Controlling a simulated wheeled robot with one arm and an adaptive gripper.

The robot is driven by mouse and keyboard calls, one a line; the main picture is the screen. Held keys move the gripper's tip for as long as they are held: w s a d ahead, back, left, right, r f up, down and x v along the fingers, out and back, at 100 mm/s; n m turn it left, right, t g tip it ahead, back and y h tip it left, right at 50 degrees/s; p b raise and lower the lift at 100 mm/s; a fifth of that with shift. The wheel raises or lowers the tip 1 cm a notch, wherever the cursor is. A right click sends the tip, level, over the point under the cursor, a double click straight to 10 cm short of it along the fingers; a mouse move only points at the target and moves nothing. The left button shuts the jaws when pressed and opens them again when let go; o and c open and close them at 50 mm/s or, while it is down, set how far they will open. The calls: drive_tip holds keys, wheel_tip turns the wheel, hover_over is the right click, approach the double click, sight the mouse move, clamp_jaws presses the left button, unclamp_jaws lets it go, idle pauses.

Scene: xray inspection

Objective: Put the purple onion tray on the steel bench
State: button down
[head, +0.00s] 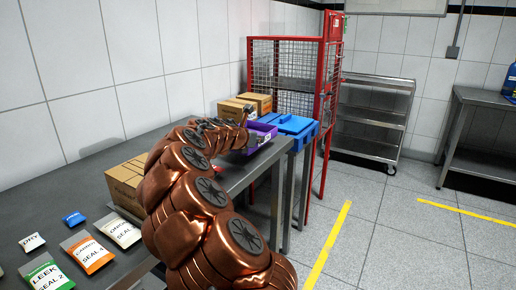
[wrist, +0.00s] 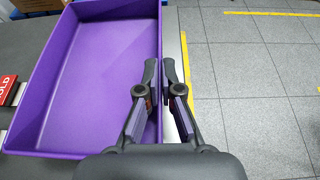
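The purple tray (head: 264,131) is at the far end of the grey steel bench, near its right edge. In the wrist view the tray (wrist: 88,70) is a deep, empty rectangular bin filling the left half. My gripper (wrist: 161,72) straddles the tray's right wall, one finger inside and one outside. The fingers are close together with the thin wall pinched between them. In the head view my copper arm reaches along the bench to the tray, and my gripper (head: 246,138) is partly hidden. I cannot tell whether the tray's base touches the bench.
Cardboard boxes (head: 236,109) are behind the tray; another (head: 125,182) sits nearer. Seed-style packets (head: 88,252) lie at the front left. Open floor (head: 385,235) is at right.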

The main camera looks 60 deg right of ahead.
sight(260, 147)
drive_tip(key=shift+f+b, duration=0.3)
drive_tip(key=shift+f, duration=1.2)
drive_tip(key=c, duration=1.3)
unclamp_jaws()
drive_tip(key=shift+f, duration=0.15)
drive_tip(key=shift+a+r, duration=0.35)
drive_tip(key=shift+a, duration=0.05)
drive_tip(key=p+v, duration=0.1)
drive_tip(key=v, duration=0.8)
drive_tip(key=shift+a+r, duration=0.1)
drive_tip(key=shift+a, duration=0.1)
drive_tip(key=shift+v, duration=0.85)
